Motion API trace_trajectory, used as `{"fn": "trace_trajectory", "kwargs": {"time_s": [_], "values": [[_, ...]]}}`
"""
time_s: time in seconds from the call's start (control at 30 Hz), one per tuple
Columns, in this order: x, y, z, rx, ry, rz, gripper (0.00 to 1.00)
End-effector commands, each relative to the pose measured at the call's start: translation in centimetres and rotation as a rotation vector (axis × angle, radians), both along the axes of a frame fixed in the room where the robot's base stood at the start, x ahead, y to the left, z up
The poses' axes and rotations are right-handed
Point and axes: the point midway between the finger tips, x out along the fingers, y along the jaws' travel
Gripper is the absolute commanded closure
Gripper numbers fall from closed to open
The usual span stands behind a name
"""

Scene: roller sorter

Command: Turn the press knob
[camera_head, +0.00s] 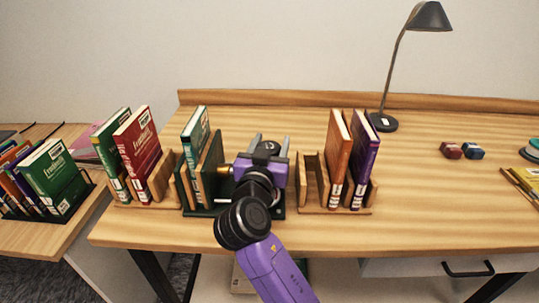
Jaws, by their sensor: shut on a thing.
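My gripper (268,156) has a purple body and stands over the right half of a dark-green-based press (205,211). Two grey prongs rise at its far side, and a small round black part shows between them. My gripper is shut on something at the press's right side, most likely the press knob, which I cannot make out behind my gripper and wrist. A green book stands upright at the press's left end, beside dark green and wooden plates. Light rod-like pieces show between the plates and my gripper.
A wooden holder (305,204) with an orange and a purple book stands close on the right. Another with green and red books (138,140) is on the left. A black lamp (382,122) stands at the back. Two small blocks (462,151) lie farther right, with clear desk around them.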

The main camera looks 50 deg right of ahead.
Motion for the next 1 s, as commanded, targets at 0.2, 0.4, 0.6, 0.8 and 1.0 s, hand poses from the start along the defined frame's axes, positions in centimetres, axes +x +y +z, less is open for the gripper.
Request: {"fn": "trace_trajectory", "kwargs": {"time_s": [0.2,0.4,0.6,0.8,1.0], "values": [[-0.3,-0.1,-0.6,0.001,-0.004,-0.151,0.88],[-0.6,-0.3,-0.4,0.0,-0.002,-0.276,0.88],[-0.9,-0.3,-0.2,0.0,0.0,-0.354,0.88],[-1.1,-0.3,-0.1,0.0,0.002,-0.386,0.88],[-1.1,-0.4,0.0,0.0,0.003,-0.39,0.88]]}}
